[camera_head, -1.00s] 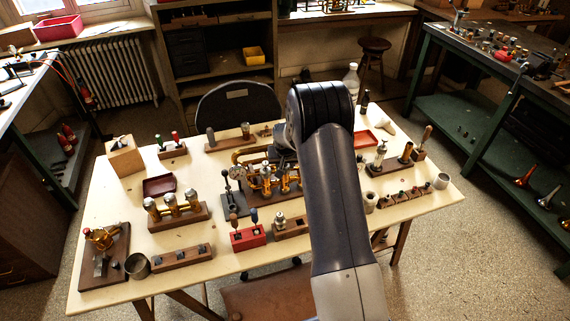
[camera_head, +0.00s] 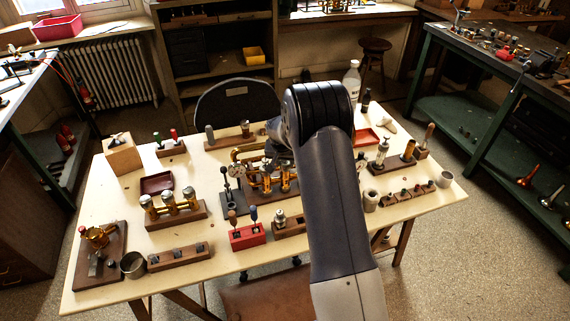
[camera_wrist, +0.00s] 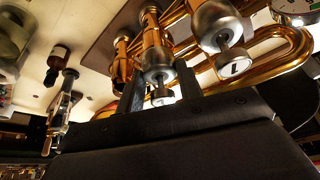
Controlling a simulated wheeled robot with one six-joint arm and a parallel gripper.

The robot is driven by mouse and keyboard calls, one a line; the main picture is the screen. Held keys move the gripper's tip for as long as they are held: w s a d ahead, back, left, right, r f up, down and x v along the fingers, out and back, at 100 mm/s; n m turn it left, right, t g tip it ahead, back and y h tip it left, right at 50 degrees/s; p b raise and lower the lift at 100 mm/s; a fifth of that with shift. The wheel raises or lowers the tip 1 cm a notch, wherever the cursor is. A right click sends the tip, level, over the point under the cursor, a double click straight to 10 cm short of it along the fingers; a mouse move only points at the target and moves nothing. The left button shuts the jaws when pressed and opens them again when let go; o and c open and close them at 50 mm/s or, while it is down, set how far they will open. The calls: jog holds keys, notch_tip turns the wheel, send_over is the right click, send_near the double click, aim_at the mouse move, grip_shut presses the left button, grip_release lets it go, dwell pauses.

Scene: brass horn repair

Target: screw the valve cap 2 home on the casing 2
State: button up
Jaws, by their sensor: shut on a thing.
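The brass horn's valve cluster (camera_head: 268,182) stands in a wooden holder at the middle of the bench, partly behind my arm. In the wrist view my gripper (camera_wrist: 160,88) has its two dark fingers on either side of the silver valve cap 2 (camera_wrist: 157,66), with a stem and button showing below it. The cap meets the end of the brass casing 2 (camera_wrist: 153,37), in line with it. Whether its thread is fully seated cannot be told. A neighbouring silver cap (camera_wrist: 216,24) sits on the casing to the right. My fingertips are hidden in the head view.
A dial gauge on a stand (camera_head: 239,172) is just left of the horn. A red block with tools (camera_head: 247,235) and a rack of three brass valves (camera_head: 172,206) stand nearby. Curved brass tubing (camera_wrist: 285,37) lies close to the right of my gripper.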

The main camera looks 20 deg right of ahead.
jog(key=shift+f+m+h+b, duration=0.1)
jog(key=shift+m+h+b, duration=0.3)
jog(key=shift+m+b, duration=0.9)
jog(key=shift+g+b, duration=0.3)
jog(key=shift+w+m+h+b, duration=0.1)
jog(key=shift+m+h+b, duration=0.2)
jog(key=shift+m+b, duration=0.25)
jog(key=o, duration=1.2)
jog(key=shift+c, duration=0.2)
jog(key=b+v, duration=0.1)
jog(key=v, duration=1)
jog(key=shift+b, duration=0.35)
jog(key=shift+w, duration=0.1)
